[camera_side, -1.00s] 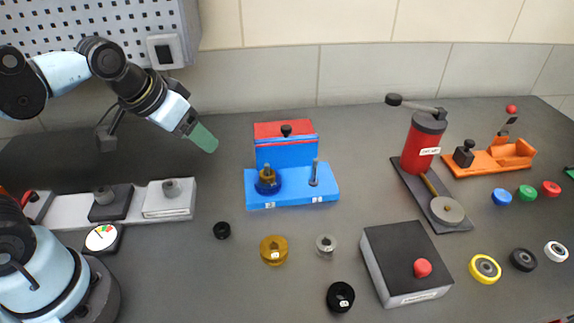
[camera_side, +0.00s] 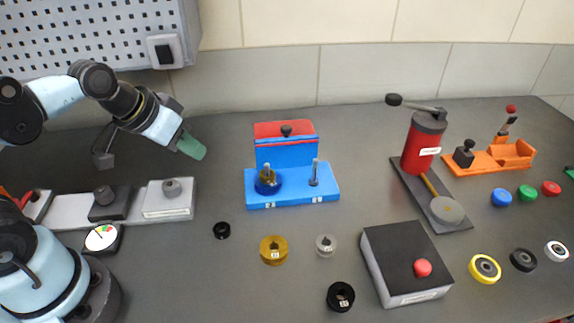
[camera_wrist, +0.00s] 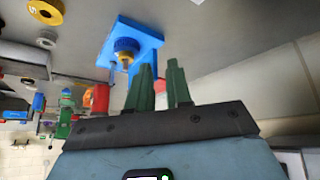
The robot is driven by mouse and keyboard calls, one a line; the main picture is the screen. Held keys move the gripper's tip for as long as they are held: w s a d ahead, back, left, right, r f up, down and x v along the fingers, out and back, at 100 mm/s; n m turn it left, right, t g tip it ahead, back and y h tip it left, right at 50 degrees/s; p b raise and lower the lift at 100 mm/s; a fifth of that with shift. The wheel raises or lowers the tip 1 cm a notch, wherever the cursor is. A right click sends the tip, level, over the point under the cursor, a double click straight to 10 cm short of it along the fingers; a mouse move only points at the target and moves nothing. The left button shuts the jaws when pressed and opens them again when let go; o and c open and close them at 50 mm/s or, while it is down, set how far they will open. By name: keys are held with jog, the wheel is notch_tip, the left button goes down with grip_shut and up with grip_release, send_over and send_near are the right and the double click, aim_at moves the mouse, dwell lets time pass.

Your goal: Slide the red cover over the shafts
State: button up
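The red cover (camera_side: 270,130) with a black knob sits at the back of the blue base (camera_side: 325,190), above a blue upright part. Two shafts stand in front of it. The left shaft (camera_side: 267,168) carries a brass piece and a blue ring; the right shaft (camera_side: 314,172) is bare. My gripper (camera_side: 192,147) is in the air, left of the base and apart from it. In the wrist view its green fingers (camera_wrist: 162,85) stand apart with nothing between them.
A brass part (camera_side: 273,250), a grey ring (camera_side: 326,244) and black rings lie in front of the base. A dark box with a red button (camera_side: 423,268) and a red press (camera_side: 418,150) stand to the right. A white fixture (camera_side: 168,205) and a round gauge (camera_side: 101,237) are below my gripper.

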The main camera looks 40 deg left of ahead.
jog(key=shift+w+d+f+g+h, duration=0.2)
jog(key=shift+w+g+h, duration=0.1)
jog(key=shift+h, duration=0.1)
jog(key=shift+c, duration=1.2)
jog(key=shift+w+d+f+h, duration=0.2)
jog(key=shift+d+h, duration=0.05)
jog(key=shift+h, duration=0.05)
grip_shut()
jog(key=w+d+f+g+h, duration=0.25)
jog(key=w+h, duration=0.35)
jog(key=h, duration=0.4)
jog(key=w+a+n+t+h, duration=0.1)
jog(key=w+a+n+t, duration=0.1)
jog(key=w+a, duration=0.2)
jog(key=w+a+r+n+t+h, duration=0.1)
jog(key=w+a, duration=0.3)
jog(key=a, duration=0.5)
jog(key=shift+w+a+r+n+t+h, duration=0.15)
jog(key=shift+w+r+n+t+h, duration=0.15)
jog(key=shift+n+t, duration=0.35)
jog(key=shift+m, duration=0.25)
